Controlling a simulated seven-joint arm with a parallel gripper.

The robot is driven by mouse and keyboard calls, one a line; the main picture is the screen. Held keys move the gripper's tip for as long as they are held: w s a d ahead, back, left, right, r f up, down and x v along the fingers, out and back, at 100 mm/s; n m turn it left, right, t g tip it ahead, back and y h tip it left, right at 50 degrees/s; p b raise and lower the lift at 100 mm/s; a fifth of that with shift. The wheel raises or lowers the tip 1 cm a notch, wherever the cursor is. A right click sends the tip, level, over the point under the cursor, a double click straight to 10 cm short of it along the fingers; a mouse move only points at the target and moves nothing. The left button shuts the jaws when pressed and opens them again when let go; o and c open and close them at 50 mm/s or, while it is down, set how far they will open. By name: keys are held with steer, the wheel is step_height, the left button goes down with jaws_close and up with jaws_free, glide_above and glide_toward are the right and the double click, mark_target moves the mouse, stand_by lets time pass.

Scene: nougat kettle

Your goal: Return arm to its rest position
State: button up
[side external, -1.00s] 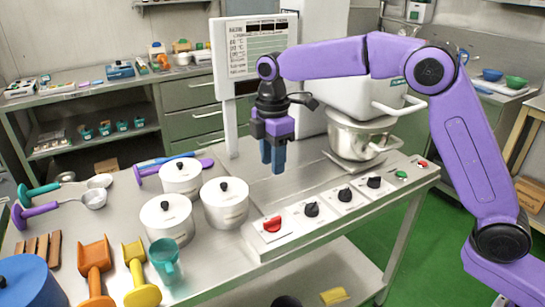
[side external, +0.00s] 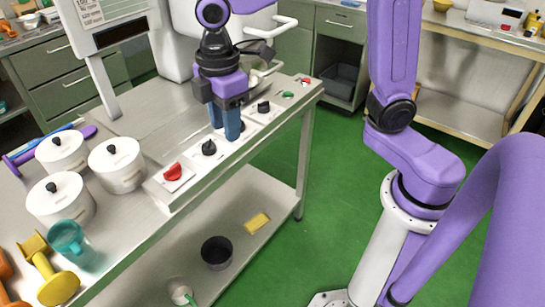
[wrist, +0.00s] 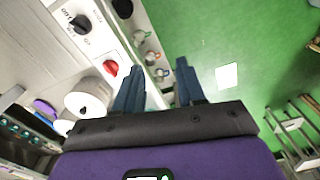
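My gripper (side external: 225,128) points down with its two blue fingers over the row of knobs at the table's front edge. In the wrist view my gripper (wrist: 158,85) has its fingers well apart with nothing between them, so it is open and empty. The control panel (side external: 190,171) carries a red knob (side external: 173,171) and black knobs, one of them (side external: 209,147) just left of the fingers. The fingers hide part of the panel behind them. I cannot tell how high the fingertips are above it.
Three lidded white pots (side external: 117,168) stand on the table left of the panel. A lower shelf (side external: 185,265) holds a dark pot (side external: 217,252) and a yellow item (side external: 257,222).

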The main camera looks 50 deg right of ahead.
steer(key=s+d+f+m, duration=0.1)
steer(key=s+d+f, duration=0.1)
steer(key=s+d, duration=0.4)
steer(key=s+d+f+m, duration=0.1)
steer(key=s+d, duration=0.5)
steer(key=s, duration=0.7)
steer(key=shift+d+f+m, duration=0.4)
steer(key=shift+f, duration=0.4)
steer(key=shift+s, duration=0.1)
